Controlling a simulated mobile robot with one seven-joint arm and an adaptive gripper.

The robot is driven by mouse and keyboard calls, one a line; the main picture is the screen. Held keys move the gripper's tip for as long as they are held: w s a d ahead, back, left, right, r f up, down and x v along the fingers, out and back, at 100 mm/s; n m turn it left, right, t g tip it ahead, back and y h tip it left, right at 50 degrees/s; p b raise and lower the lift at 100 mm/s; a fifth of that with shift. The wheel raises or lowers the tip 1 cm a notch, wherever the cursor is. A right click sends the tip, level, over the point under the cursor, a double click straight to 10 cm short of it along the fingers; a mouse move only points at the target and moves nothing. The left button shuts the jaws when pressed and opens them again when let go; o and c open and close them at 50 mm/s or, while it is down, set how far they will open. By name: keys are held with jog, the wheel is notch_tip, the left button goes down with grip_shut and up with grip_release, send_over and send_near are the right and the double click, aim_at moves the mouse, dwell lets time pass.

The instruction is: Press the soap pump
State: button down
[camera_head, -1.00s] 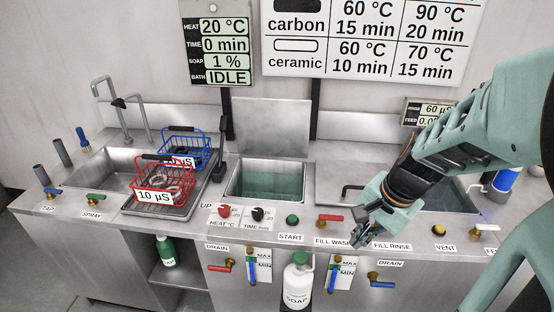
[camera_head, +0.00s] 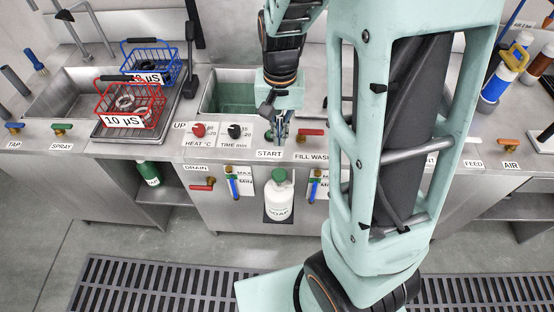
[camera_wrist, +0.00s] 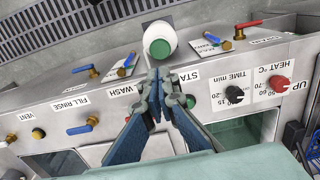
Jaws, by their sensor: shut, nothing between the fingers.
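The soap bottle (camera_head: 281,205) is white with a green pump cap (camera_head: 279,176) and stands upright in a recess in the front of the bench, below the START label. In the wrist view the white bottle (camera_wrist: 158,29) and its round green top (camera_wrist: 160,48) show just beyond my fingertips. My gripper (camera_head: 277,140) is shut and empty, pointing down over the bench's front edge near START, above the soap cap. In the wrist view my gripper (camera_wrist: 158,80) is apart from the cap in the picture. It hides part of the START label.
Red HEAT (camera_head: 198,130) and black TIME knobs (camera_head: 234,131) sit left of my gripper. Blue-handled valves flank the bottle. A red basket (camera_head: 131,104) stands far left.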

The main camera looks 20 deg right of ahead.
aim_at(279, 174)
notch_tip(279, 174, down, 14)
jog(key=shift+f, duration=0.1)
dwell(0.6)
notch_tip(279, 174, down, 3)
jog(key=b, duration=0.3)
dwell(0.3)
jog(key=shift+r, duration=0.2)
notch_tip(279, 174, up, 14)
jog(key=p, duration=0.3)
dwell(0.4)
dwell(0.7)
